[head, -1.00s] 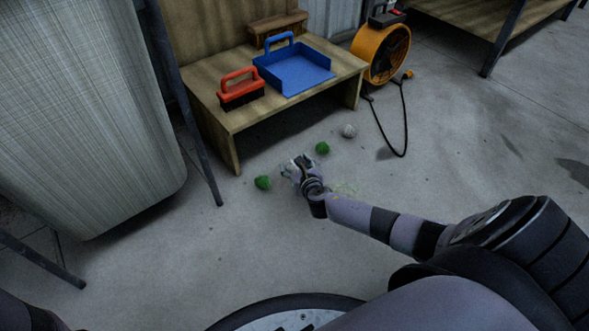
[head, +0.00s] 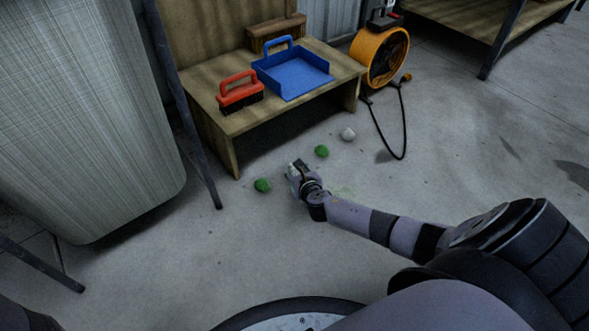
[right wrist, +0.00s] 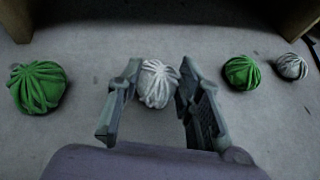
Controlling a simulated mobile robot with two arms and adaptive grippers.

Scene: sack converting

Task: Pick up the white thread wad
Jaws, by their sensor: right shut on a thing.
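My right gripper (head: 297,170) is low at the floor in front of the wooden bench. In the right wrist view, its two fingers (right wrist: 157,95) stand on either side of a white thread wad (right wrist: 158,82) and are shut on it. The gripper mostly hides this wad in the head view. A second white wad (head: 347,134) lies on the floor farther right; it also shows at the right of the wrist view (right wrist: 291,66). My left gripper is not in view.
Green wads lie left (head: 262,185) and right (head: 321,151) of the gripper. The wooden bench (head: 215,118) behind holds a red brush (head: 240,93) and a blue dustpan (head: 293,72). An orange fan (head: 381,57) with a black cable stands right. Open floor lies in front.

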